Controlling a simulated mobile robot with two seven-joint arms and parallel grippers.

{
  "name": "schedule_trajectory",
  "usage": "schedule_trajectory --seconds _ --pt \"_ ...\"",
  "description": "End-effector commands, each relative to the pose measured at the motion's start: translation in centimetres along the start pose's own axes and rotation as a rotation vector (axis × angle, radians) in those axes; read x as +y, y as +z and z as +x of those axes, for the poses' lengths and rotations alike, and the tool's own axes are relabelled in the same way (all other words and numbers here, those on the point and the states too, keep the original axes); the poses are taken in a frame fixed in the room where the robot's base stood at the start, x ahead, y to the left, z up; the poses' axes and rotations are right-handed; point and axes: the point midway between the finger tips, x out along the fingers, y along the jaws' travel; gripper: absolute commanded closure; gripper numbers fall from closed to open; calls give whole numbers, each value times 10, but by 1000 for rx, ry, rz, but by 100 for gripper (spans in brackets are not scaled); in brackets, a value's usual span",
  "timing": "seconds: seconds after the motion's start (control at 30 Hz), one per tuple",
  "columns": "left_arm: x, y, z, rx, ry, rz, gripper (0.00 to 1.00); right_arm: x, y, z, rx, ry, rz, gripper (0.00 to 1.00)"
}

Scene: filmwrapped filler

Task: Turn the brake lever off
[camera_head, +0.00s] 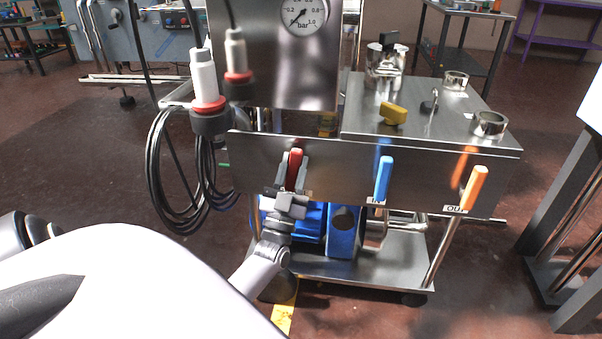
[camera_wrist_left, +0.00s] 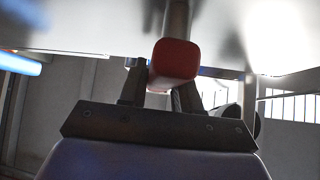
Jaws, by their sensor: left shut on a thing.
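A red-handled lever (camera_head: 295,160) stands on the front panel of a steel machine, left of a blue lever (camera_head: 383,178) marked IN and an orange lever (camera_head: 474,188) marked OUT. I take the red one as the brake lever, though I can read no label on it. My left gripper (camera_head: 292,186) is shut on the red lever from below, its fingers on either side of the handle. In the left wrist view the red handle end (camera_wrist_left: 175,60) shows between the fingers (camera_wrist_left: 162,92). My right gripper is not in view.
The steel machine (camera_head: 285,178) has a pressure gauge (camera_head: 303,14), a yellow knob (camera_head: 393,113) and hanging black cables (camera_head: 172,170). A blue motor (camera_head: 343,232) sits on its lower shelf. A dark table frame (camera_head: 570,220) stands at the right. Red floor is open at the left.

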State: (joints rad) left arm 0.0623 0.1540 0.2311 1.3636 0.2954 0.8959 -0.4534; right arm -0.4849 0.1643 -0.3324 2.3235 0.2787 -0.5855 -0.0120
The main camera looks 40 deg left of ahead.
Motion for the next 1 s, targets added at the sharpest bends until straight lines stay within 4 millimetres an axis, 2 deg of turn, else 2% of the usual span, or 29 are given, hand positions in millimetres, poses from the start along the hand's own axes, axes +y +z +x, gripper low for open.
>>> schedule_trajectory --seconds 0.33,0.9,0.93,0.97,1.0 --pt "-8 2 -2 -4 -109 -108 100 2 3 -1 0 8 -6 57" --pt "-10 2 -2 -4 -132 -132 100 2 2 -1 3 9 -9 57" --pt "-10 2 -2 -4 -132 -132 61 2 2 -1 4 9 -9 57" --pt "-10 2 -2 -4 -131 -131 52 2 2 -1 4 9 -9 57" --pt "-10 2 -2 -4 -131 -131 47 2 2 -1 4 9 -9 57"
